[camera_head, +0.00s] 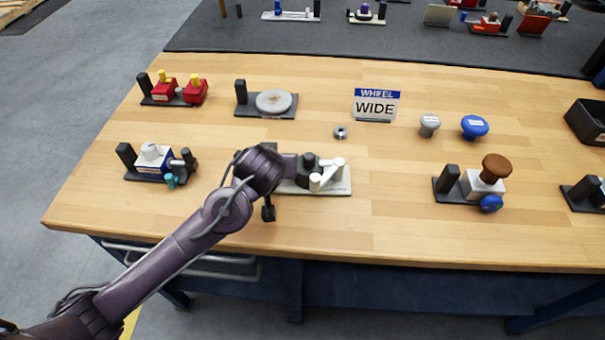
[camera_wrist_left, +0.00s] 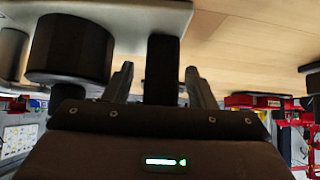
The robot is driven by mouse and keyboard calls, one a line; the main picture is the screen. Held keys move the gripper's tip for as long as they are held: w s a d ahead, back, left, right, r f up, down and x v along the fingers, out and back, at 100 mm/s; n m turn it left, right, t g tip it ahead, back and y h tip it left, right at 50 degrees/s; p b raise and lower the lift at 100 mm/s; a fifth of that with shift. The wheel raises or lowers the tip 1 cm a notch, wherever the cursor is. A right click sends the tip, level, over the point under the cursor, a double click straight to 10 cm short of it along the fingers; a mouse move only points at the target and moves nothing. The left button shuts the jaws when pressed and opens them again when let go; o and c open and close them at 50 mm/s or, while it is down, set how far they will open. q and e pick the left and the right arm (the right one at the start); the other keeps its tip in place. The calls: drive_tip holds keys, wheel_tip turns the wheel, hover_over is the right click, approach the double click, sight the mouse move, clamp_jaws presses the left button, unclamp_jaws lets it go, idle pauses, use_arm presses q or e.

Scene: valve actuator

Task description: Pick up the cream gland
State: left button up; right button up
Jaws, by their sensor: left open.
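A pale baseplate (camera_head: 335,188) lies near the front middle of the bench. On it stand a black cylinder (camera_head: 308,168) and a cream-white part (camera_head: 316,182) with a lever-like arm; this looks like the cream gland, but I cannot be sure. My left wrist covers the plate's left end in the head view. In the left wrist view, my left gripper (camera_wrist_left: 160,68) is open, with a black post (camera_wrist_left: 162,70) showing between its fingers; I cannot tell how deep it sits. The black cylinder (camera_wrist_left: 70,50) is left of the fingers. My right gripper is not in view.
A round grey disc fixture (camera_head: 273,103) and a small metal nut (camera_head: 340,132) lie behind. A blue-and-white fixture (camera_head: 155,160) is left. Bench is clear right of the baseplate.

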use_arm(q)
clamp_jaws()
drive_tip(key=shift+r, duration=0.1)
wheel_tip(320, 180, up, 9)
drive_tip(key=shift+f, duration=4.15)
